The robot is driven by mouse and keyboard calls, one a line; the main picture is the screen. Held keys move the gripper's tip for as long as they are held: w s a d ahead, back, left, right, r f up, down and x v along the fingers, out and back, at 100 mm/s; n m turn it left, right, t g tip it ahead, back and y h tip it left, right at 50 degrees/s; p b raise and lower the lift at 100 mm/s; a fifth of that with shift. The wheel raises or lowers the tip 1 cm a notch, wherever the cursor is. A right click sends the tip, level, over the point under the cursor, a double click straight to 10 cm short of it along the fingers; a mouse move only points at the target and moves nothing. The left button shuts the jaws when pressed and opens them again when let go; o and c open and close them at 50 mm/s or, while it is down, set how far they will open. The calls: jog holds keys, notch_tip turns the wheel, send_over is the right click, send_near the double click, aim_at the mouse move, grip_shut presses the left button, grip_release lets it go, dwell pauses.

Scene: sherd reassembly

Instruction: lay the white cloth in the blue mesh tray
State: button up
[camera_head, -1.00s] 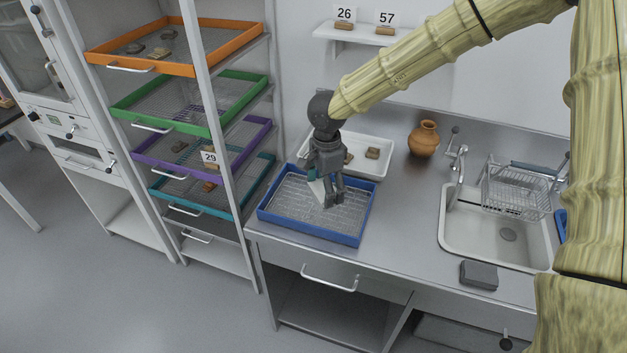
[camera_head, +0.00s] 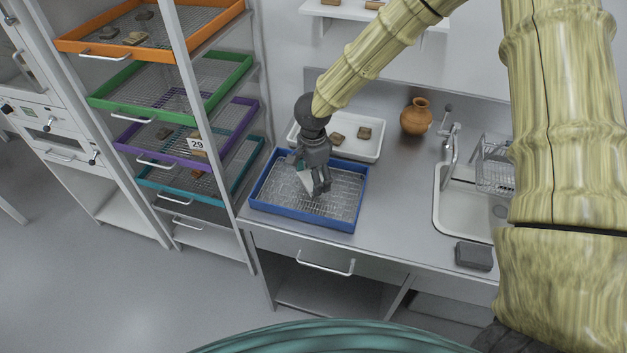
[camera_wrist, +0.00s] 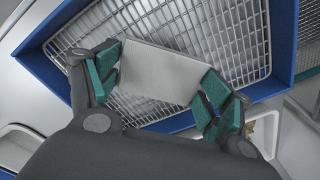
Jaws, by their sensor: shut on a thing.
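The white cloth (camera_wrist: 160,72) is between the green-padded fingers of my gripper (camera_wrist: 160,80) in the wrist view. In the head view the cloth (camera_head: 306,181) shows as a small pale patch at the fingertips. My gripper (camera_head: 314,186) is shut on it and points down over the blue mesh tray (camera_head: 297,213). The blue tray (camera_wrist: 284,45) also shows behind the cloth in the wrist view, with its wire mesh below. I cannot tell whether the cloth touches the mesh.
A white tray (camera_head: 374,151) with sherds stands behind the blue tray. A clay jar (camera_head: 416,117), a sink (camera_head: 459,211) and a grey block (camera_head: 473,256) are to the right. A rack with an orange tray (camera_head: 74,47) and other coloured trays stands to the left.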

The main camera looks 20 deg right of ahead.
aim_at(311, 182)
jog(key=w+f, duration=0.1)
jog(key=f, duration=0.2)
jog(key=shift+w+f, duration=0.15)
jog(key=shift+w, duration=0.25)
jog(key=shift+c, duration=0.4)
jog(key=shift+s+f, duration=0.1)
jog(key=shift+c, duration=0.4)
jog(key=shift+s+r, duration=0.5)
jog(key=shift+s, duration=0.3)
jog(key=shift+w+f, duration=0.1)
jog(key=shift+f, duration=0.15)
jog(key=o, duration=1.1)
jog(key=shift+w+f, duration=0.4)
jog(key=shift+w, duration=0.1)
jog(key=shift+s+r, duration=0.3)
jog(key=shift+s, duration=0.05)
jog(key=shift+w+f, duration=0.1)
jog(key=shift+w, duration=0.1)
jog(key=r+b, duration=0.1)
jog(key=r, duration=1.1)
jog(key=shift+s+r+b, duration=0.2)
jog(key=shift+b, duration=0.15)
